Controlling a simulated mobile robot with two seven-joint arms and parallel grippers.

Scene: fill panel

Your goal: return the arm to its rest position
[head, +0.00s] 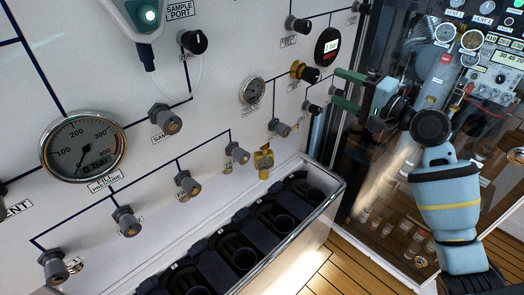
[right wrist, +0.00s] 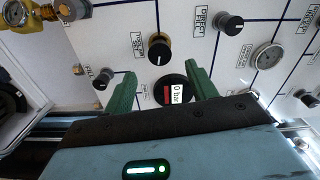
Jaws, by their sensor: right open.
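My right arm (head: 447,200) comes in from the right in the head view. Its gripper (head: 342,88) has green fingers, spread apart with nothing between them, in front of the right part of the white panel (head: 225,120). I cannot tell whether the fingertips touch the panel. My left gripper is not in view.
A large pressure gauge (head: 83,147) and several knobs stick out of the panel. A trough with black cylinder holders (head: 334,205) runs along its foot. A glass-fronted cabinet (head: 385,150) stands behind my right arm. Wooden floor (head: 350,270) shows in front.

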